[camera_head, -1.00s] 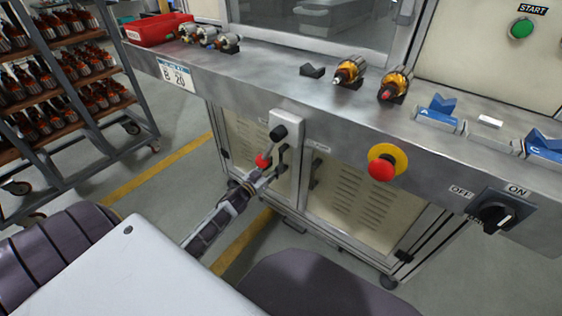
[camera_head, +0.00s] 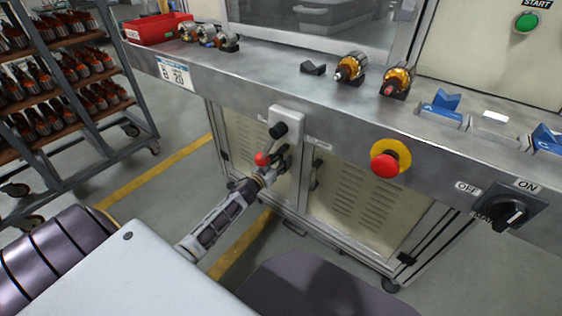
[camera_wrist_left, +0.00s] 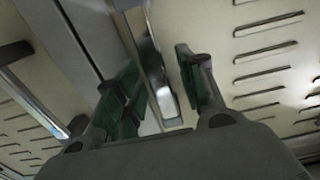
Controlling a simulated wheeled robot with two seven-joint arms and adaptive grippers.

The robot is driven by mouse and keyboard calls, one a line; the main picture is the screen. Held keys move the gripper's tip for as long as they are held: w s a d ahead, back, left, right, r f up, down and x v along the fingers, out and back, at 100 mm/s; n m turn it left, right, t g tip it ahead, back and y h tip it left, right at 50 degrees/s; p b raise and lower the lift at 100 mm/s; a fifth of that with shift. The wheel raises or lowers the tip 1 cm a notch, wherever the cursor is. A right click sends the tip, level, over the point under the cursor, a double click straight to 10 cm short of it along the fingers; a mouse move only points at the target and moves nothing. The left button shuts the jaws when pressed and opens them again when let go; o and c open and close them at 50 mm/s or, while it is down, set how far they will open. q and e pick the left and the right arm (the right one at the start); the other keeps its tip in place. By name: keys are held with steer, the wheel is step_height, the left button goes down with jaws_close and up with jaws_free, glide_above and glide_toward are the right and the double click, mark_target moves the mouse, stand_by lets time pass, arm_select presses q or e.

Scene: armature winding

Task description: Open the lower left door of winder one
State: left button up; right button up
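The lower left door (camera_head: 245,140) of the winder is a cream louvred panel under the steel ledge, and it looks shut. Its upright handle (camera_head: 285,154) is near the door's right edge, partly hidden by my left gripper (camera_head: 274,168). In the left wrist view, my left gripper (camera_wrist_left: 160,88) is open, its green-padded fingers on either side of a metal handle bar (camera_wrist_left: 156,72). A gap shows between the bar and the right pad; contact on the left is unclear. My right gripper is not in view.
A red emergency button (camera_head: 386,164) sits further right. A rack (camera_head: 82,113) stands left.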

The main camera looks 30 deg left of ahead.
arm_select(q)
jaws_close()
steer(key=shift+s, duration=0.2)
stand_by(0.3)
